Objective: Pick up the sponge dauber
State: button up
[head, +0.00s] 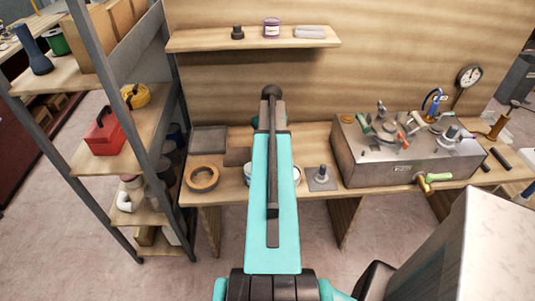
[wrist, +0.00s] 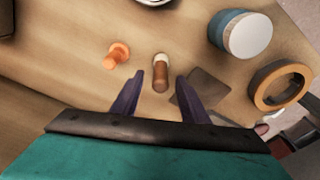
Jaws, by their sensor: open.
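A small brown cylinder with a pale band and an orange-brown end (wrist: 160,73), which looks like the sponge dauber, is on the wooden bench in the wrist view. My gripper (wrist: 161,78) is open, with its two dark fingers pointing toward the cylinder, one on each side of it in the picture. I cannot tell how far above the bench the fingertips are. No contact shows. In the head view my teal arm covers the middle of the bench and hides the cylinder and the gripper.
An orange flanged peg (wrist: 117,56) lies close to the left. A blue-sided, white-topped tub (wrist: 241,35) and a tan ring (wrist: 280,86) are to the right. A dark flat square (wrist: 204,90) lies near the right finger. A metal box with valves (head: 405,158) stands right.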

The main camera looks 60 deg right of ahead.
jog(key=shift+w+f, duration=0.1)
jog(key=shift+f, duration=0.65)
jog(key=shift+c, duration=0.5)
grip_shut()
